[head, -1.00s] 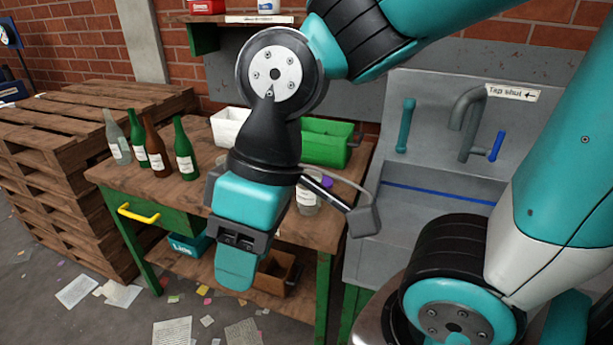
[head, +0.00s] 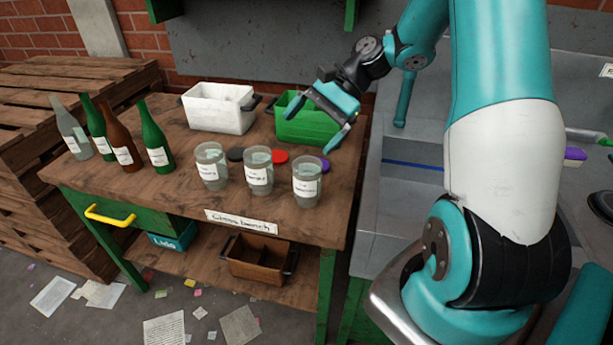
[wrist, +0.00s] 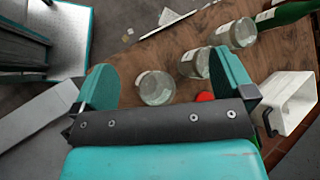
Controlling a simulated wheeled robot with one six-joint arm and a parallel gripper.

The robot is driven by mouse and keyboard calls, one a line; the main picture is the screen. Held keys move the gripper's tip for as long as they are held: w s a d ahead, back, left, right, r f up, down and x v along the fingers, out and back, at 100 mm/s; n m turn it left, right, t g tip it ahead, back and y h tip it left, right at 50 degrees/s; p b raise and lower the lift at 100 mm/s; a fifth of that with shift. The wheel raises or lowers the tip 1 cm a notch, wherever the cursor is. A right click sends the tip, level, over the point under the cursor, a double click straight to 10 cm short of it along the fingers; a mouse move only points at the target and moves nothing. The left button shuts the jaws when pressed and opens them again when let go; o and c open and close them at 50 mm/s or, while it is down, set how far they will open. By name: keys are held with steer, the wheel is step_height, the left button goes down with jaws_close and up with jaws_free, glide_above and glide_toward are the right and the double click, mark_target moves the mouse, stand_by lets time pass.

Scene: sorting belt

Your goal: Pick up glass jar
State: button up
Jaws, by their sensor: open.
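Three clear glass jars with white labels stand upright in a row on the wooden bench: a left jar (head: 211,172), a middle jar (head: 259,177) and a right jar (head: 306,185). My gripper (head: 318,118) is open and empty, above and behind the right jar, in front of the green bin. In the wrist view, the nearest jar (wrist: 155,90) shows between the open fingers (wrist: 165,76), beyond them and apart from them. The other two jars (wrist: 194,65) (wrist: 237,34) lie up and right, the nearer partly hidden by the right finger.
Black, red (head: 280,156) and purple lids lie behind the jars. A white bin (head: 217,115) and a green bin (head: 300,130) stand at the bench's back. Several bottles (head: 155,140) stand at the left. A sink (head: 400,215) adjoins the bench's right side.

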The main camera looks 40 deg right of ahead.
steer(key=s+d+f+m+t+y, duration=0.1)
steer(key=d+f+m+t, duration=0.1)
steer(key=d+f+m, duration=0.3)
steer(key=s+d+f+m+t, duration=0.1)
steer(key=s+d+m, duration=0.1)
steer(key=d, duration=0.4)
steer(key=s+d+f+m+t+y, duration=0.1)
steer(key=d+f+m+t, duration=0.1)
steer(key=d+m, duration=0.3)
steer(key=p, duration=0.2)
glide_toward(314, 173)
steer(key=w+a+f, duration=0.1)
steer(key=w+f, duration=0.3)
steer(key=w, duration=0.1)
steer(key=shift+n, duration=0.4)
steer(key=shift+s+f+p+x, duration=0.1)
steer(key=shift+f+p+x, duration=0.05)
steer(key=shift+x, duration=0.85)
steer(key=shift+s+f+p+x, duration=0.1)
steer(key=shift+f+p+x, duration=0.1)
steer(key=shift+x, duration=0.85)
steer(key=shift+s+f+p+x, duration=0.1)
steer(key=shift+p+x, duration=0.05)
steer(key=shift+x, duration=0.85)
steer(key=shift+d, duration=0.1)
steer(key=shift+c, duration=0.5)
steer(key=shift+r, duration=0.1)
steer(key=c, duration=1)
steer(key=shift+o, duration=0.2)
